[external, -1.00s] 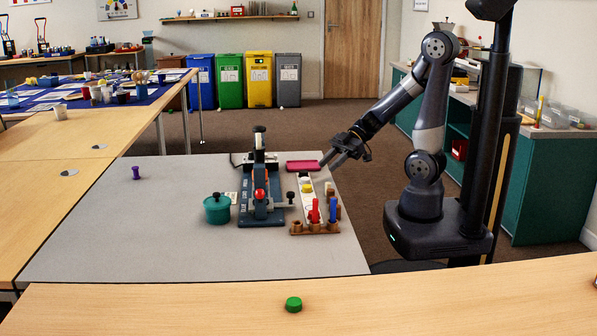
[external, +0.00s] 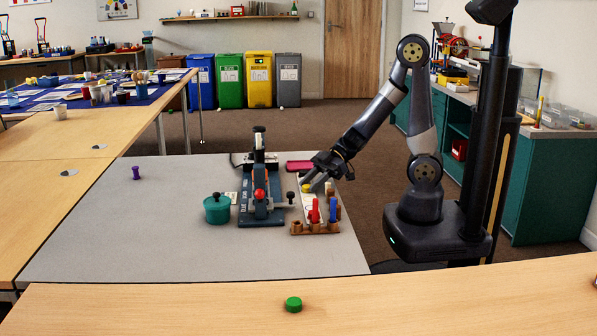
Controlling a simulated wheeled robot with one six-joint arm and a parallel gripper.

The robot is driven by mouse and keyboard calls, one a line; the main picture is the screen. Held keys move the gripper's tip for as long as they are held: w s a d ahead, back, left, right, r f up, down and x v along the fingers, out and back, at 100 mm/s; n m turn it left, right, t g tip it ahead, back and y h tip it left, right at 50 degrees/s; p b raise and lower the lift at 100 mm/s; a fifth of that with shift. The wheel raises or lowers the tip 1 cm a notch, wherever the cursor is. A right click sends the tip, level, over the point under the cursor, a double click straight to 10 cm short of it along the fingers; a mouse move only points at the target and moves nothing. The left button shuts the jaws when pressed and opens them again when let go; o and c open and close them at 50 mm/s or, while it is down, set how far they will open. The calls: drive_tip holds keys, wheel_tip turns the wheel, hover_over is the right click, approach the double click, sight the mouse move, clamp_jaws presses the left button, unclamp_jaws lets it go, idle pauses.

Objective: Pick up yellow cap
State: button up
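The yellow cap (external: 306,188) is a small yellow spot on a white strip (external: 309,207) on the grey table, right of the blue press-like device. My gripper (external: 308,180) is reaching down from the right, with its fingertips just above or beside the yellow cap. I cannot tell whether the fingers touch it. The fingers look apart, and part of the strip's far end is hidden behind them.
The blue device (external: 261,205) stands close on the left. A wooden rack (external: 316,228) with red and blue pieces is in front of the strip. A magenta tray (external: 298,166) lies behind. A teal pot (external: 217,209) is further left. The table's left part is mostly clear.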

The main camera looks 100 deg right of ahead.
drive_tip(key=c, duration=0.6)
drive_tip(key=shift+c, duration=0.2)
drive_tip(key=shift+r, duration=0.1)
